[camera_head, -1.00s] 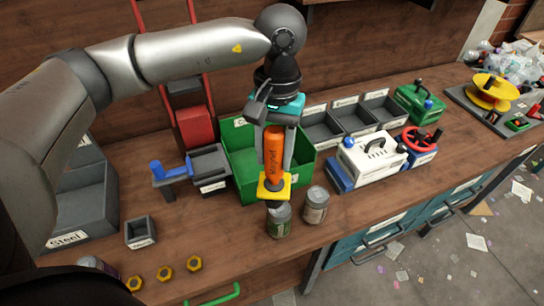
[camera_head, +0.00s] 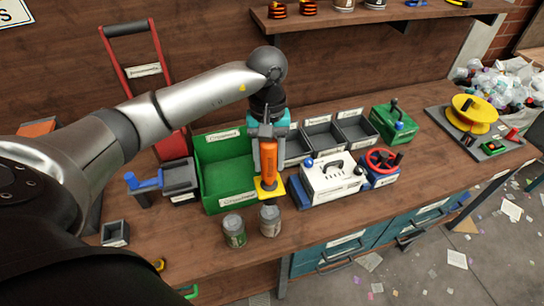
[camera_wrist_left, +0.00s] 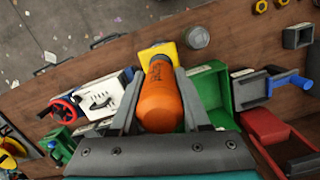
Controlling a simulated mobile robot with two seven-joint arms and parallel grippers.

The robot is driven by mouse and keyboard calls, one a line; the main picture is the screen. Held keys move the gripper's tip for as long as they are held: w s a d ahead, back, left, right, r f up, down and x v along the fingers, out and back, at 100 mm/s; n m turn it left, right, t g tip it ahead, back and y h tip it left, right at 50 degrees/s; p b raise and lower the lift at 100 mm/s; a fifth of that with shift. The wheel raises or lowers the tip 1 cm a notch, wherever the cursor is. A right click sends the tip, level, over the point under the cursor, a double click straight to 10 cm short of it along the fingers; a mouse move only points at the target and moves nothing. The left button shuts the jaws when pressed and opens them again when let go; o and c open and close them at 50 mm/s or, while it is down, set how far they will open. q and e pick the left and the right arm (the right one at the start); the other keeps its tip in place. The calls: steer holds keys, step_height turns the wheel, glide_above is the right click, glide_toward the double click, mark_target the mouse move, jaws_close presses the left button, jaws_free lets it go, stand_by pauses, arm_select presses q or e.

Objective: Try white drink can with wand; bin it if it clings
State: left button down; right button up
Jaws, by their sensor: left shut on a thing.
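My left gripper (camera_head: 268,160) is shut on the wand (camera_head: 268,172), which has an orange handle and a yellow guard. The wand hangs upright, its lower end at the top of the right-hand can (camera_head: 270,223); I cannot tell whether they touch. A second can (camera_head: 234,232) stands just left of it on the bench. Both look greyish with metal tops, so I cannot tell which is the white drink can. In the left wrist view, the wand (camera_wrist_left: 160,97) is between the fingers, one can top (camera_wrist_left: 197,37) shows beside the yellow guard, and the other can is hidden.
A green bin (camera_head: 215,195) stands behind the cans. A white device (camera_head: 332,180) with a handle is to the right, beside a red-wheeled valve (camera_head: 383,160). A small grey box (camera_head: 115,232) is at the left. The bench front between cans and edge is clear.

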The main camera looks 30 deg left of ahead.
mark_target(270, 177)
arm_select(q)
step_height(270, 177, down, 3)
steer(key=shift+d+f+b, duration=0.1)
steer(key=shift+f+b, duration=0.05)
steer(key=shift+b, duration=0.75)
steer(key=shift+f+b, duration=0.4)
steer(key=shift+f, duration=0.4)
steer(key=shift+f+b, duration=0.6)
steer(key=shift+b, duration=0.1)
steer(key=shift+r+p, duration=1.85)
steer(key=shift+r, duration=1.65)
